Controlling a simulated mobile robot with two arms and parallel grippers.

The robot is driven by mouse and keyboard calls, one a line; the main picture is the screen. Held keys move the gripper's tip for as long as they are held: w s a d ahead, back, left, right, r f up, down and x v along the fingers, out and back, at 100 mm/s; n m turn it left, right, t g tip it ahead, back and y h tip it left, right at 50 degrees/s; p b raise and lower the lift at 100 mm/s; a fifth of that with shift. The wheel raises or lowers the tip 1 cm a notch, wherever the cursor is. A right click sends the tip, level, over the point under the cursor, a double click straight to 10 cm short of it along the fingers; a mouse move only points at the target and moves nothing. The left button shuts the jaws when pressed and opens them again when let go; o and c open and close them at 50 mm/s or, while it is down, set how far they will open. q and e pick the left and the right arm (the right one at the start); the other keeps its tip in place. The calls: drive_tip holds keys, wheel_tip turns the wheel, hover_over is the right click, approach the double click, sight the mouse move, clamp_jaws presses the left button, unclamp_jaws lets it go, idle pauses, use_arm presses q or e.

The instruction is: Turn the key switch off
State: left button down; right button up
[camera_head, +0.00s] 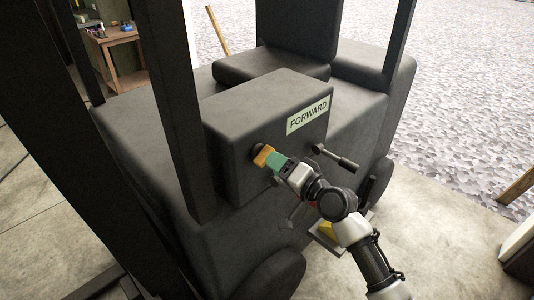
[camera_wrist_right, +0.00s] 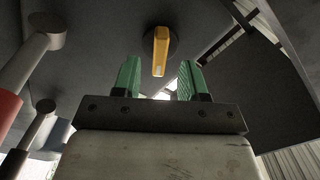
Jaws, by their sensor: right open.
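The key switch (camera_head: 262,155) has a yellow-orange key on a dark round base, on the dark console face below the FORWARD label. In the right wrist view the key (camera_wrist_right: 160,48) stands out from its round base, its long side running up and down the picture. My right gripper (camera_head: 277,163) has green fingers and is right in front of the key. In the wrist view the fingers (camera_wrist_right: 160,78) are open, one on each side of the key's line, with a gap on both sides. In the head view the fingers partly cover the key. My left gripper is out of view.
Two levers (camera_wrist_right: 38,45) (camera_wrist_right: 40,120) show at the left of the wrist view. A dark upright post (camera_head: 180,110) stands left of the console. A wooden table (camera_head: 115,45) is far back.

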sight(263, 155)
drive_tip(key=shift+x, duration=1.95)
drive_tip(key=shift+d, duration=0.1)
clamp_jaws()
